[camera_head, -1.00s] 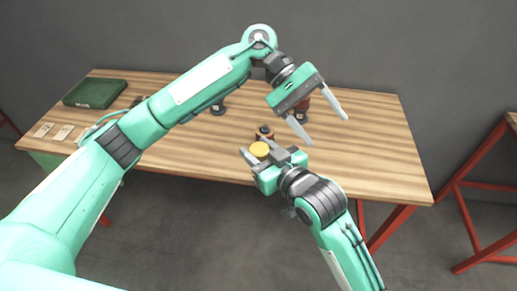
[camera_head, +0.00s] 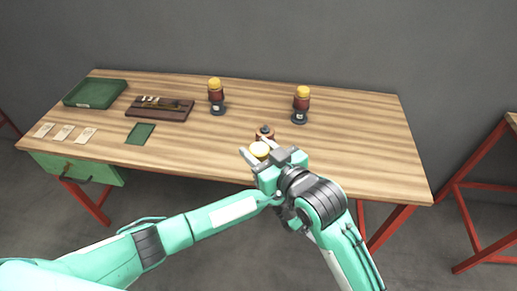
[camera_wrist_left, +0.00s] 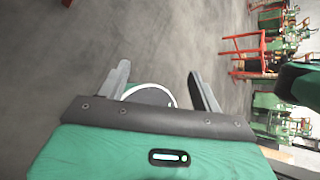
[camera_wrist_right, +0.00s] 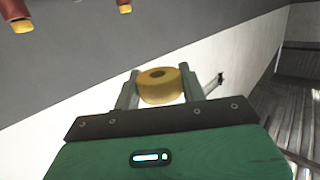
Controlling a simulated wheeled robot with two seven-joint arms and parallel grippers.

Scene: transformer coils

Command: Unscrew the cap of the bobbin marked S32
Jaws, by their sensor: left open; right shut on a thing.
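My right gripper (camera_head: 266,157) is shut on a yellow cap (camera_head: 259,149) above the table's front edge. In the right wrist view the cap (camera_wrist_right: 160,86) sits between the fingers, with a hole in its visible face and no bobbin attached. A bobbin with a copper body and dark top (camera_head: 265,133) stands just behind the cap, without a yellow cap on it; its marking is not readable. My left gripper (camera_wrist_left: 160,88) is open and empty in its wrist view, over the floor. In the head view it is hidden around my right wrist.
Two yellow-capped bobbins stand farther back, one in the middle (camera_head: 216,97) and one to the right (camera_head: 301,105). A green tray (camera_head: 95,93), a dark wooden rack (camera_head: 160,108), a green pad (camera_head: 140,134) and several cards (camera_head: 62,132) lie left. The table's right side (camera_head: 370,150) is clear.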

